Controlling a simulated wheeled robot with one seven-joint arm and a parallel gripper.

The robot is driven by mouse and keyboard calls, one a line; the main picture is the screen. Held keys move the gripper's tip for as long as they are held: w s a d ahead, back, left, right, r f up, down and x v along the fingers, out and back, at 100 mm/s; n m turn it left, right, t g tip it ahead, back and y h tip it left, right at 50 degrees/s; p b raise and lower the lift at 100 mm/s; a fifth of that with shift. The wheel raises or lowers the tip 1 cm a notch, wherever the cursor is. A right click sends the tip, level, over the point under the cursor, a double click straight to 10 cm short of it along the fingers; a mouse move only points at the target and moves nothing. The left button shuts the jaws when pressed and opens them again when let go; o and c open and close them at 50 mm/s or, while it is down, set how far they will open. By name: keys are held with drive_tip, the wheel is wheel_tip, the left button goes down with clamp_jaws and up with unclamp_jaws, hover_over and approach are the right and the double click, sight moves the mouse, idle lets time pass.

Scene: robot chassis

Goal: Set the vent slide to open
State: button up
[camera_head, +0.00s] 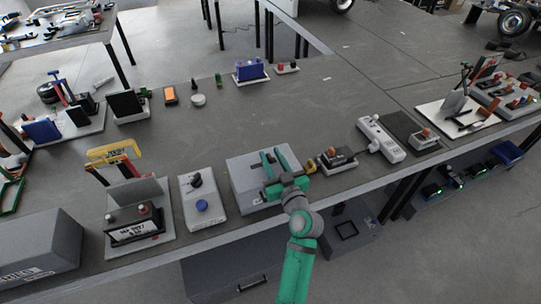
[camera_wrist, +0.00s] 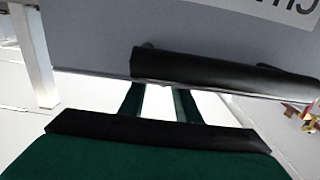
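A grey box (camera_head: 245,174) sits near the front edge of the workbench, and my gripper (camera_head: 278,156) is over its right part. In the wrist view the grey box face (camera_wrist: 215,40) fills the top, with part of an upside-down label at the upper right. A dark bar (camera_wrist: 205,70) runs along its lower edge; I cannot tell for sure that it is the vent slide, or its setting. My green fingers (camera_wrist: 157,103) are apart with a gap between them, and their tips are hidden at the dark bar. I cannot tell if they touch it.
Left of the box stands a light panel with a blue button (camera_head: 202,206), then a black unit with a yellow-handled tool (camera_head: 113,153). To the right are a small switch unit (camera_head: 337,159) and a white power strip (camera_head: 381,139).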

drive_tip(key=v, duration=0.9)
drive_tip(key=shift+s+d, duration=0.2)
drive_tip(key=shift+s, duration=0.15)
drive_tip(key=shift+a, duration=0.1)
